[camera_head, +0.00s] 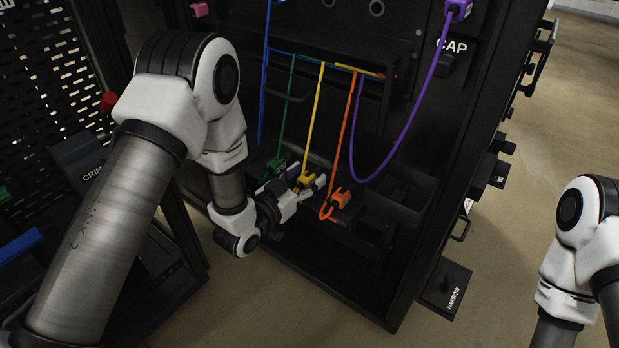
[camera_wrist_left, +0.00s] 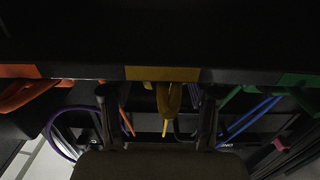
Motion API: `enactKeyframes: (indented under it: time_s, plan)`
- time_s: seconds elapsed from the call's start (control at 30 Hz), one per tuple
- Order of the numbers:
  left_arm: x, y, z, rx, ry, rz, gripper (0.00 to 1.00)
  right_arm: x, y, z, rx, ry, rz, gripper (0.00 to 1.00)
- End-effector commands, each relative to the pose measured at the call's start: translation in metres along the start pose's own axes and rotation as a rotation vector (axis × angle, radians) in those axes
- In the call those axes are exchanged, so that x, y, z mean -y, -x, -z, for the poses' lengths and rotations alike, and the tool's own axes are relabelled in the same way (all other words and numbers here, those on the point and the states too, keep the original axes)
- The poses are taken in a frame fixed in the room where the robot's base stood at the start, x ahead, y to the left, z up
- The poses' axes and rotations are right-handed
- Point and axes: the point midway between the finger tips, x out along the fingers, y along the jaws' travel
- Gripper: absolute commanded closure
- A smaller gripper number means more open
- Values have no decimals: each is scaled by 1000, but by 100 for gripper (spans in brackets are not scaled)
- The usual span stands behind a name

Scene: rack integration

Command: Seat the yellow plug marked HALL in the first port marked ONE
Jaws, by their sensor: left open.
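The yellow plug (camera_head: 306,180) hangs on its yellow cable low in the rack, between the green plug and the orange plug. Its HALL marking cannot be read. My left gripper (camera_head: 309,187) is open at the yellow plug. In the left wrist view, the yellow plug and its cable loop (camera_wrist_left: 170,96) lie between the two spread fingers of the left gripper (camera_wrist_left: 158,112); contact cannot be told. A small white label shows low in that view, too small to read surely. My right gripper is outside the views.
The green plug (camera_head: 275,165) and orange plug (camera_head: 341,197) flank the yellow one closely. A purple cable (camera_head: 405,140) loops at right below the CAP label (camera_head: 451,46). A black tray marked NARROW (camera_head: 447,290) juts out low right. Open floor lies right of the rack.

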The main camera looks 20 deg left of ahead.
Motion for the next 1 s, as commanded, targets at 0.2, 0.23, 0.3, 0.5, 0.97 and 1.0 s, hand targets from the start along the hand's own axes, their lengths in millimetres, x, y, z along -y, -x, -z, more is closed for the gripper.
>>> enactKeyframes:
  time_s: [0.2, 0.23, 0.3, 0.5, 0.97, 1.0]
  plan:
    - [0, 0, 0, 0, 0, 0, 96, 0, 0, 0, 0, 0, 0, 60]
    - [0, 0, 0, 0, 0, 0, 100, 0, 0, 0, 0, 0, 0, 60]
    - [0, 0, 0, 0, 0, 0, 100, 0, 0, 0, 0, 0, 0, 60]
    - [0, 1, 8, -1, -1, 0, 100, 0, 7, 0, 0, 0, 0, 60]
    - [0, 2, 41, -1, -1, 0, 100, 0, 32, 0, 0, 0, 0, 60]
    - [0, 2, 40, -1, 0, 0, 100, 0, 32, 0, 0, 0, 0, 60]
